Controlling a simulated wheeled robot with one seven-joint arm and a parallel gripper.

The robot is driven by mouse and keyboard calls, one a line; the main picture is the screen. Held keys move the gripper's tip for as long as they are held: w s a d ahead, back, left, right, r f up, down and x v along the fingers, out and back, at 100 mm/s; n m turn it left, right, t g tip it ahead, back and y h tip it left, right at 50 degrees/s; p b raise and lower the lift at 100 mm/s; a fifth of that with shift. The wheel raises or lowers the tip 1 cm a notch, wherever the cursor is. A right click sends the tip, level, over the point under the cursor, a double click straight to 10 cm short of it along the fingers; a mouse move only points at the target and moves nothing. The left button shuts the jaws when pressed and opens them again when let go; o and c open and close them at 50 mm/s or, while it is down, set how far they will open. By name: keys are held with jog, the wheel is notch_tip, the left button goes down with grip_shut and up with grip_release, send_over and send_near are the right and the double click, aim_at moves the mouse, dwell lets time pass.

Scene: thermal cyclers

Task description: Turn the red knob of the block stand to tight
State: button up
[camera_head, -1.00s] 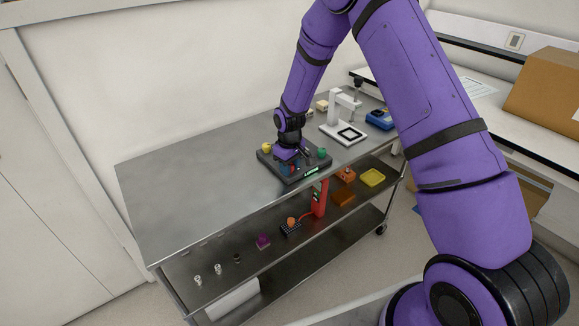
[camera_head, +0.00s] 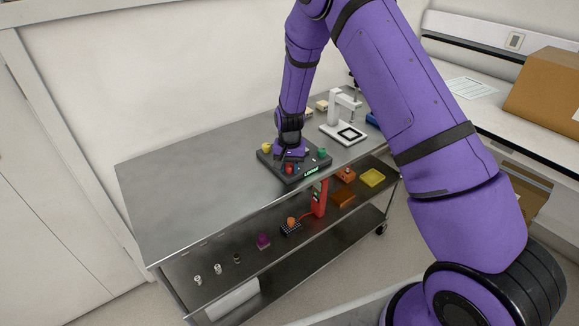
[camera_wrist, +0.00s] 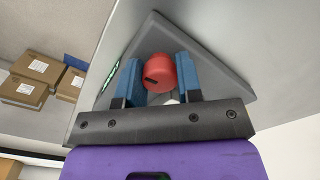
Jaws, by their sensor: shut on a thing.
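The block stand (camera_head: 276,167) is a dark grey plate on the steel table, with a yellow knob (camera_head: 266,147), a green knob (camera_head: 321,153) and a small green-lit label (camera_head: 311,170). The red knob (camera_head: 288,169) is at its near side, partly covered by my gripper (camera_head: 291,165). In the wrist view the red knob (camera_wrist: 160,68) sits between the two blue fingers of my gripper (camera_wrist: 159,75), which is shut on it. A short dark mark shows on the knob's lower left. I cannot read any tight or loose marking.
A white stand with a square frame (camera_head: 343,132) stands to the right, with a blue device partly behind my arm. Small coloured items and a red upright tool (camera_head: 319,197) are on the shelf below. The left of the tabletop (camera_head: 190,185) is clear.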

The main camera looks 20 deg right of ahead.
aim_at(290, 165)
jog(key=m, duration=0.5)
jog(key=shift+m, duration=0.3)
jog(key=m, duration=0.5)
jog(key=shift+m, duration=0.3)
jog(key=o, duration=0.7)
jog(key=shift+c, duration=0.2)
notch_tip(290, 165, up, 11)
dwell(0.5)
